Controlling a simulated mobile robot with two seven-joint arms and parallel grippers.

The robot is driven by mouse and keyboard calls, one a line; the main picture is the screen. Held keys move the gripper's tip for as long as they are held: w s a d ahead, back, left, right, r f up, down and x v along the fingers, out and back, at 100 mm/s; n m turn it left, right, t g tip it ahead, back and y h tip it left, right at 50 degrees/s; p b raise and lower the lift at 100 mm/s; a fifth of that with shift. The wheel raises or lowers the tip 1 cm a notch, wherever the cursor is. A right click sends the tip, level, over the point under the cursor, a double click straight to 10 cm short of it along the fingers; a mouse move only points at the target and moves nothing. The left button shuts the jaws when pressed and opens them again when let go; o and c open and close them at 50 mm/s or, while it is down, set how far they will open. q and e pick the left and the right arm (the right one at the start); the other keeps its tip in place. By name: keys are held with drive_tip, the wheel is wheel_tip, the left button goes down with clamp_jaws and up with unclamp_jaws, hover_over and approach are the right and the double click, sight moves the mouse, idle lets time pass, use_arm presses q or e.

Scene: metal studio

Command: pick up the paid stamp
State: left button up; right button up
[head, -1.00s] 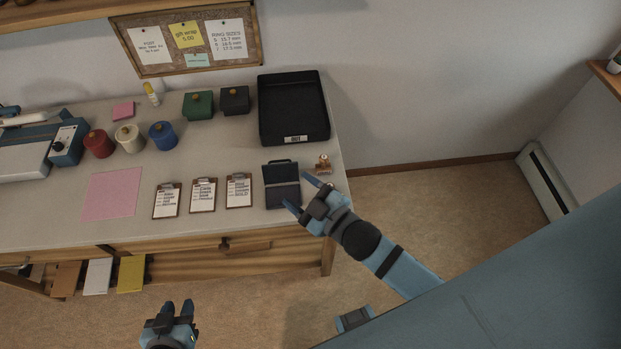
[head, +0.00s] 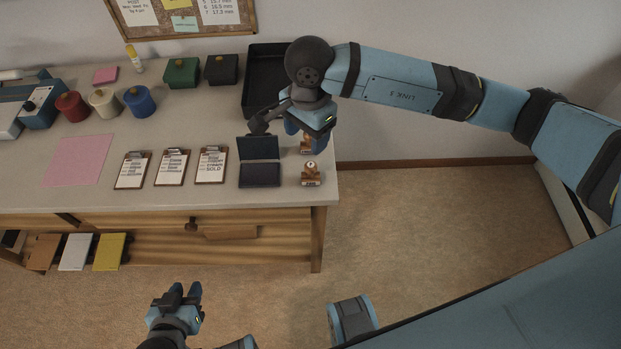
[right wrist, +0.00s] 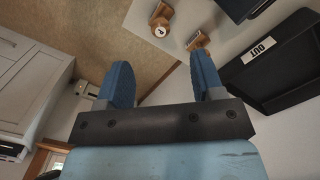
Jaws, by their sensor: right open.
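Two small stamps with wooden handles stand at the right end of the table. The front stamp (head: 311,175) is in plain view; the rear stamp (head: 306,146) is partly hidden by my right gripper (head: 304,136). I cannot read which one is the paid stamp. In the right wrist view the two stamps (right wrist: 161,19) (right wrist: 197,41) lie beyond the fingers, with nothing between the fingers. My right gripper is open and empty, over the table near the rear stamp. My left gripper (head: 184,291) is low in front of the table, holding nothing visible; its opening is unclear.
An open dark ink pad (head: 260,174) lies left of the stamps, beside several clipboards (head: 210,165). A black tray (head: 262,80) marked OUT in the wrist view stands behind, partly covered by my right arm. The table's right edge is close to the stamps.

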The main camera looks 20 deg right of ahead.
sight(311, 165)
drive_tip(key=shift+h, duration=0.3)
drive_tip(key=f, duration=0.5)
drive_tip(key=d+f, duration=0.1)
drive_tip(key=f, duration=0.2)
drive_tip(key=shift+w, duration=0.3)
drive_tip(key=shift+s+f+p, duration=0.15)
drive_tip(key=shift+f+p, duration=0.25)
drive_tip(key=shift+f, duration=2.4)
drive_tip(key=shift+c, duration=0.4)
drive_tip(key=c, duration=0.9)
